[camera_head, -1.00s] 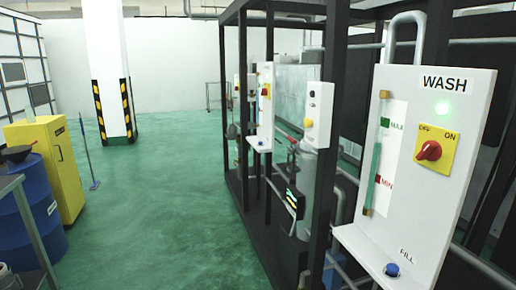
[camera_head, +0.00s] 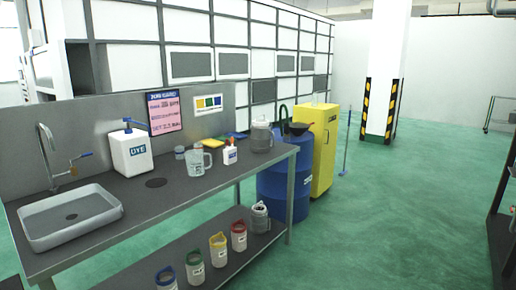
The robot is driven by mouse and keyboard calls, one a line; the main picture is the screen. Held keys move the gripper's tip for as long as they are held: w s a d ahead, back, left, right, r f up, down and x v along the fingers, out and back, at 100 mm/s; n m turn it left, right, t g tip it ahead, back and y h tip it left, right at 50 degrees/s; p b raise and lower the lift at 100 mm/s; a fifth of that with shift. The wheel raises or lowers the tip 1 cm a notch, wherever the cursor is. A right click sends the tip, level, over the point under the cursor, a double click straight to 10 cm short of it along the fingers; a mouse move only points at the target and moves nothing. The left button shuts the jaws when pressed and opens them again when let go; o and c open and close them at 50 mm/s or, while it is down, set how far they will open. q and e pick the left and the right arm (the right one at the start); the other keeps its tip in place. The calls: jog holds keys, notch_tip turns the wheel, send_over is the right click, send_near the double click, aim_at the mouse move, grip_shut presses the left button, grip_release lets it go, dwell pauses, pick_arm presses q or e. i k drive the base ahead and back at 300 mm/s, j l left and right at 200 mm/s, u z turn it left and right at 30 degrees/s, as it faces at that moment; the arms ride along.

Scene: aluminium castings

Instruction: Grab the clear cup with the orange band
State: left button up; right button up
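On the lower shelf of the workbench stand several small pale cups with coloured tops. One has a yellow-orange top or band (camera_head: 218,251). It stands between a green-topped cup (camera_head: 193,270) and a red-topped cup (camera_head: 239,237). A clear measuring jug (camera_head: 197,161) stands on the bench top; I cannot make out an orange band on it. Neither of my grippers is in view.
The workbench (camera_head: 150,197) has a sink (camera_head: 70,218) at its left end. A white dye container (camera_head: 131,152), a small white bottle (camera_head: 229,154) and a grey jug (camera_head: 262,137) stand on it. A blue drum (camera_head: 286,192) stands at its far end. Green floor (camera_head: 390,220) is open on the right.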

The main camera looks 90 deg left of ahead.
aim_at(198, 148)
jog(key=u, duration=3.25)
jog(key=i+l, duration=0.2)
jog(key=i, duration=0.45)
jog(key=i+l+z, duration=0.1)
jog(key=i, duration=0.5)
jog(key=i+l+z, duration=0.1)
jog(key=i+l, duration=0.2)
jog(key=i, duration=0.35)
